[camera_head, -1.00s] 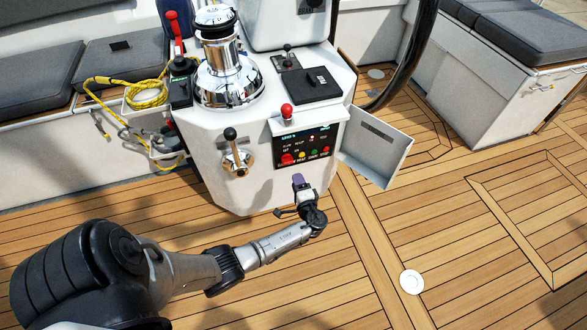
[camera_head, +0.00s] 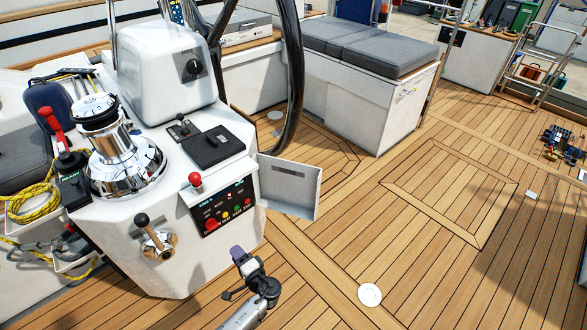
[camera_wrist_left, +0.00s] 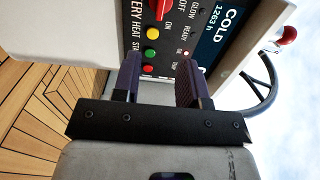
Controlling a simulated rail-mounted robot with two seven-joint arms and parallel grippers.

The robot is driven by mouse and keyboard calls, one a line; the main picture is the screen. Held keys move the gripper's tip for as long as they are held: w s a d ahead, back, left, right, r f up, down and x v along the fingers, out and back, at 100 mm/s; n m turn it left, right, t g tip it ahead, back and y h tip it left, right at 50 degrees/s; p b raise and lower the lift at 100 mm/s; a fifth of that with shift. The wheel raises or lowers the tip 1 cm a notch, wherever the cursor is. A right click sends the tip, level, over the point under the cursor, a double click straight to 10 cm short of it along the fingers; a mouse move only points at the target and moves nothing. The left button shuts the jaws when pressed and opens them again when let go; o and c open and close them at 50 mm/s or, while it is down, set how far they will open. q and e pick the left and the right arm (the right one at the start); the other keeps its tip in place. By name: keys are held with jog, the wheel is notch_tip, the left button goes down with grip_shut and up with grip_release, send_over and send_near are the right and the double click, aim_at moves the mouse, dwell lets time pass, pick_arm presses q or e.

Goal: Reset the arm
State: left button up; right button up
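My left arm comes in at the bottom of the head view, and its left gripper (camera_head: 238,254) is below the engine panel (camera_head: 228,207) on the white console (camera_head: 190,265). In the left wrist view the two fingers of the left gripper (camera_wrist_left: 158,75) are apart with nothing between them. They point at the same panel (camera_wrist_left: 172,35), which has a red switch (camera_wrist_left: 157,8), yellow and green buttons and a lit "COLD" display. I cannot tell how far the fingertips are from it. My right gripper is not in view.
The panel's white door (camera_head: 290,188) hangs open to the right. A red-knobbed lever (camera_head: 195,181), a black-knobbed lever (camera_head: 143,221) and a chrome winch (camera_head: 120,155) are on the console. The dark wheel (camera_head: 297,80) stands behind. The teak deck (camera_head: 400,230) is mostly clear.

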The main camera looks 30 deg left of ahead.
pick_arm(q)
jog(key=s+d+r+n+t+h+p, duration=0.15)
jog(key=d+r+h+p, duration=0.45)
jog(key=d+r+h, duration=0.95)
jog(key=s+d+r+h+p, duration=0.2)
jog(key=s+d+r+p, duration=0.3)
jog(key=s+r+p, duration=0.5)
jog(key=s+r+g+p, duration=0.1)
jog(key=s+r+p, duration=0.2)
jog(key=s, duration=0.4)
jog(key=s+r+g+p, duration=0.2)
jog(key=s+r+p, duration=0.15)
jog(key=s, duration=0.25)
notch_tip(320, 180, up, 36)
jog(key=p, duration=3.6)
jog(key=shift+w+d+f+p, duration=0.2)
jog(key=shift+w+f+p, duration=0.05)
jog(key=shift+w+p, duration=0.1)
jog(key=shift+t, duration=0.25)
